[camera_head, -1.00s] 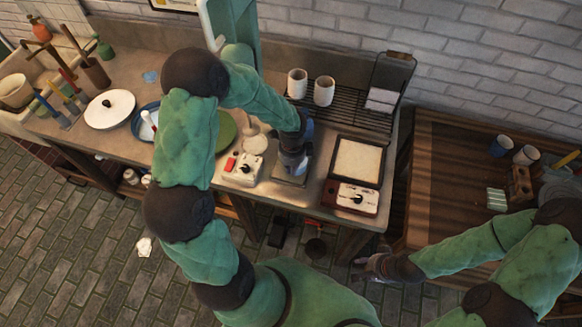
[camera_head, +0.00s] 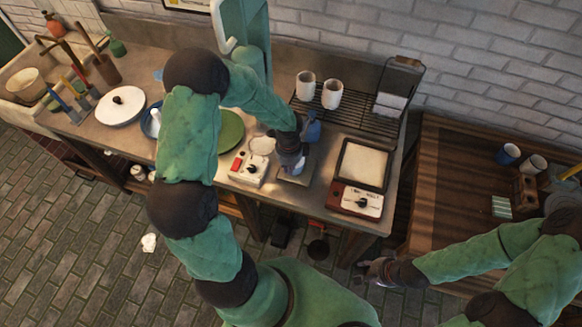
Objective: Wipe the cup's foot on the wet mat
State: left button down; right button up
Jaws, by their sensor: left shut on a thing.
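My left gripper (camera_head: 291,160) is low over a small grey square pad (camera_head: 294,178) near the table's front edge. It is shut on a blue cup (camera_head: 312,131), which is mostly hidden by the gripper and arm. I cannot tell whether the cup's foot touches the pad. To the right is a framed cream mat (camera_head: 362,164) in a dark tray with a red-brown front and a dial. I cannot tell from the picture which surface is wet. My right gripper (camera_head: 368,271) is off the table's front right, apart from everything; its fingers are too small to read.
A white box with a red switch (camera_head: 249,167) stands left of the pad. A green plate (camera_head: 231,131) and white lid (camera_head: 121,105) lie further left. Two white cups (camera_head: 318,92) stand on a black rack (camera_head: 355,115) behind. A wooden table (camera_head: 450,190) is at right.

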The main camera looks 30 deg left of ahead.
pick_arm(q)
jog(key=shift+d, duration=0.15)
jog(key=shift+w+d+r, duration=0.1)
jog(key=shift+w+d, duration=0.15)
jog(key=shift+d, duration=0.45)
jog(key=shift+w+d, duration=0.2)
jog(key=shift+d, duration=0.5)
jog(key=shift+a, duration=0.2)
jog(key=shift+s+a, duration=0.25)
jog(key=shift+a, duration=0.45)
jog(key=shift+s+a, duration=0.2)
jog(key=shift+a, duration=0.45)
jog(key=shift+p, duration=0.3)
jog(key=shift+r+p, duration=3.4)
jog(key=shift+r, duration=0.55)
jog(key=shift+f, duration=0.1)
